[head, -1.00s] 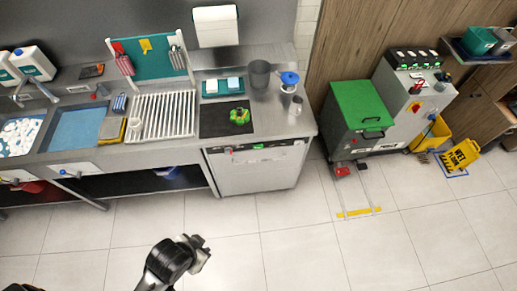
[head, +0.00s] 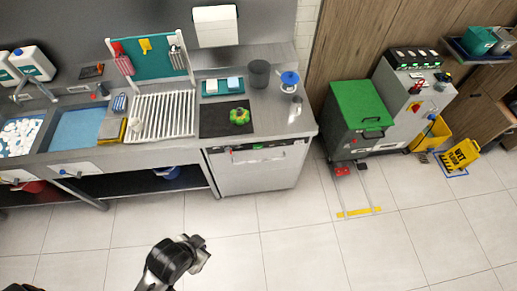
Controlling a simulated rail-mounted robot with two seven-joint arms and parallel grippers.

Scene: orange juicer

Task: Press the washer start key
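The washer (head: 256,172) is a silver front-loading unit under the right end of the steel counter. A dark control strip (head: 262,147) runs along its top edge, with a small red mark near its left end. The start key is too small to tell apart on the strip. My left gripper (head: 200,250) is at the bottom of the head view, left of centre, over open floor and well apart from the washer. Its fingers are too dark and small to show whether they are open. My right gripper is not in view.
The counter (head: 268,125) holds a green pepper (head: 239,116) on a dark mat, a dish rack (head: 162,115) and cups. A green-lidded machine (head: 361,103) stands to the right. Floor before the washer is clear.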

